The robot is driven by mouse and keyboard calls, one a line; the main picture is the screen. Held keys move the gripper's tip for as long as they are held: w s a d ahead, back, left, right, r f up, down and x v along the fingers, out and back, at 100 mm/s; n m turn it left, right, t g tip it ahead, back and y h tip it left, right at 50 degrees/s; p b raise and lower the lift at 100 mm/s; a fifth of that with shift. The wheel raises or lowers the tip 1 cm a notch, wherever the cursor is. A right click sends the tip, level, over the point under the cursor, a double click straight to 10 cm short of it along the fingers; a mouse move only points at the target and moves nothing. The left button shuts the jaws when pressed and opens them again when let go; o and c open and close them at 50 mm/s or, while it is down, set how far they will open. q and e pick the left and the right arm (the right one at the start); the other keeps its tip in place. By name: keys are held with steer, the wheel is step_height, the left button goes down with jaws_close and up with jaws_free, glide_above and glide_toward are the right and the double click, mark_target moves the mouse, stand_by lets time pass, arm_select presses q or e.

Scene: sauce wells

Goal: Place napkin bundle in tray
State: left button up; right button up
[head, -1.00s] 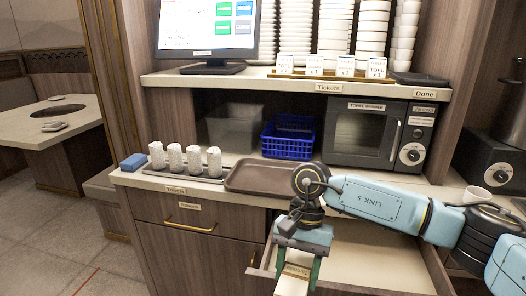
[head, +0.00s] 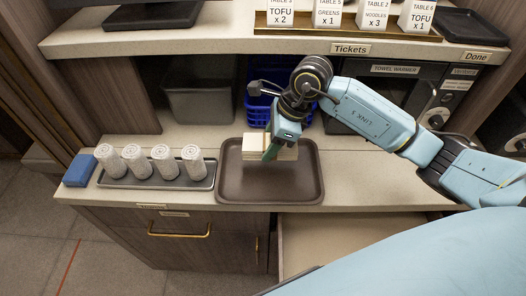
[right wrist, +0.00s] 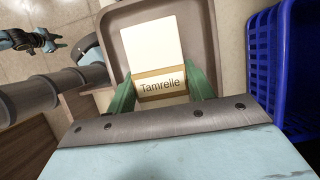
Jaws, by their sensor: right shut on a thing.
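The napkin bundle (head: 283,154) is a pale block with a tan band. The band reads "Tamrelle" in the right wrist view (right wrist: 160,86). My right gripper (head: 270,152) is shut on it, with the green fingers (right wrist: 160,90) on both sides of the band. The brown tray (head: 270,190) lies on the counter. The bundle is over the tray's back part, and a faint shadow shows in front of it. I cannot tell whether it touches the tray floor. The tray's near part is empty.
Left of the tray, a dark narrow tray (head: 145,182) holds several rolled towels (head: 164,160), with a blue block (head: 80,170) beyond. A blue basket (head: 258,108) and towel warmer (head: 375,110) stand behind. An open drawer (head: 340,240) is below the counter.

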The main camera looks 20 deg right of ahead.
glide_above(264, 172)
steer(key=d, duration=0.1)
steer(key=f, duration=0.4)
steer(key=shift+s+d+f, duration=0.1)
steer(key=shift+s+d, duration=0.05)
steer(key=shift+s, duration=0.25)
steer(key=shift+w+f, duration=0.15)
steer(key=shift+f, duration=1.8)
steer(key=shift+f, duration=0.1)
steer(key=o, duration=1)
steer(key=v, duration=1.2)
